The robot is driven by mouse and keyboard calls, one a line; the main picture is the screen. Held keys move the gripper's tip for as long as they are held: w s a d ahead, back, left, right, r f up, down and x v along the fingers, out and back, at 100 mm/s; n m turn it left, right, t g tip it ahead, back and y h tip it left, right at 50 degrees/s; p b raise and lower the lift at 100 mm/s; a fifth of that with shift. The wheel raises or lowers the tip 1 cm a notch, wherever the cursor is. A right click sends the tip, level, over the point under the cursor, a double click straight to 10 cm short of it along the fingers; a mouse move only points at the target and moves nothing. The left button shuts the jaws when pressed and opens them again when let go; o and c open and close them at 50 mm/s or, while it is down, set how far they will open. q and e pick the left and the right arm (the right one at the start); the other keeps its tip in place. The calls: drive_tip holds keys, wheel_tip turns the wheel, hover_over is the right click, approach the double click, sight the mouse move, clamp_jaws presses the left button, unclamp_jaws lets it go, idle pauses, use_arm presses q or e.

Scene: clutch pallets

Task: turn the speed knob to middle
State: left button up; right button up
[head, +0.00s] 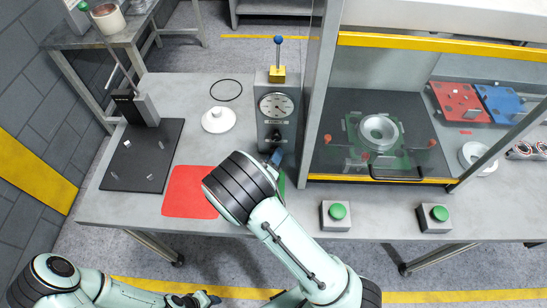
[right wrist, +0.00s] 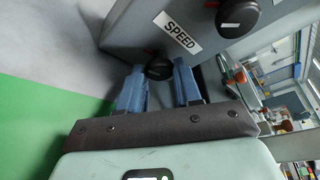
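The grey box (head: 267,135) with a round dial (head: 276,106) stands on the table. In the right wrist view, a white SPEED label (right wrist: 178,33) is on the box. A black knob (right wrist: 158,68) with a red mark sits close by the label. A second black knob (right wrist: 238,15) sits farther right. My right gripper (right wrist: 160,90) is open, with its blue fingers on either side of the knob near the label. I cannot tell whether they touch it. In the head view, the right gripper (head: 277,158) is partly hidden by its wrist. My left gripper (head: 208,299) is low at the bottom edge.
A red mat (head: 190,192) and a black plate with a stand (head: 142,155) lie left. A white disc (head: 218,120) and a black ring (head: 226,90) lie behind. A glass-sided enclosure (head: 315,110) stands right of the box. Green buttons (head: 338,212) (head: 439,214) sit at the front.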

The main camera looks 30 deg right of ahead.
use_arm(q)
drive_tip(key=shift+s+f, duration=0.1)
drive_tip(key=shift+f, duration=0.05)
use_arm(e)
drive_tip(key=shift+s+d+m+y+b, duration=0.1)
drive_tip(key=shift+m+y+b, duration=0.55)
drive_tip(key=shift+m, duration=0.55)
drive_tip(key=m+y+b, duration=0.1)
drive_tip(key=m+b, duration=0.1)
drive_tip(key=b, duration=0.1)
drive_tip(key=m+t+y+b, duration=0.1)
drive_tip(key=m+b, duration=0.1)
drive_tip(key=b, duration=0.1)
drive_tip(key=shift+s+d+y, duration=0.1)
drive_tip(key=shift+d+y, duration=0.1)
drive_tip(key=shift+y, duration=0.15)
use_arm(q)
drive_tip(key=s+f+b, duration=0.1)
drive_tip(key=s+f, duration=0.2)
drive_tip(key=f, duration=0.2)
drive_tip(key=s+f+g+b, duration=0.1)
drive_tip(key=s+f, duration=0.2)
drive_tip(key=f, duration=0.3)
use_arm(e)
drive_tip(key=shift+r+m+t+y, duration=0.15)
drive_tip(key=shift+m+t+y, duration=0.2)
drive_tip(key=shift+m, duration=0.35)
use_arm(q)
drive_tip(key=shift+s, duration=0.1)
